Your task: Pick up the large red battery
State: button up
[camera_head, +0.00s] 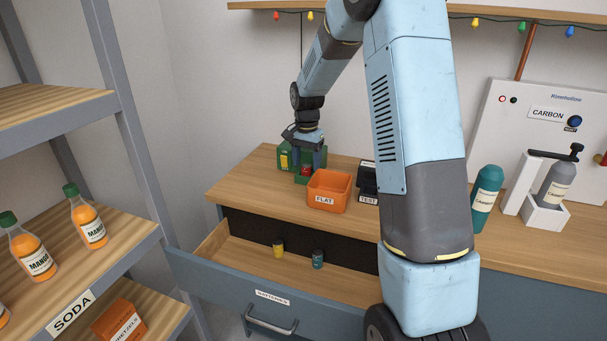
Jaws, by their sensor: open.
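My gripper (307,172) points down over the counter at the back left, open. A small red thing (305,170), probably the large red battery, shows low between its fingers. It is mostly hidden by the fingers, and I cannot tell whether they touch it. It sits at a green device (288,153), which has a yellow piece (284,160) at its left side. The open drawer (225,262) below holds a small yellow battery (278,247) and a small teal one (318,259).
An orange bin (329,190) marked FLAT stands close right of my gripper, with a dark bin (368,180) marked TEST beyond it. A teal bottle (487,196) and a carbonator (543,120) stand at right. Soda shelves (122,243) stand at left.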

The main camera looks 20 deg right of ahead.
jog(key=shift+f, duration=0.9)
jog(key=shift+a, duration=0.1)
jog(key=c, duration=1.2)
grip_shut()
jog(key=shift+r, duration=0.15)
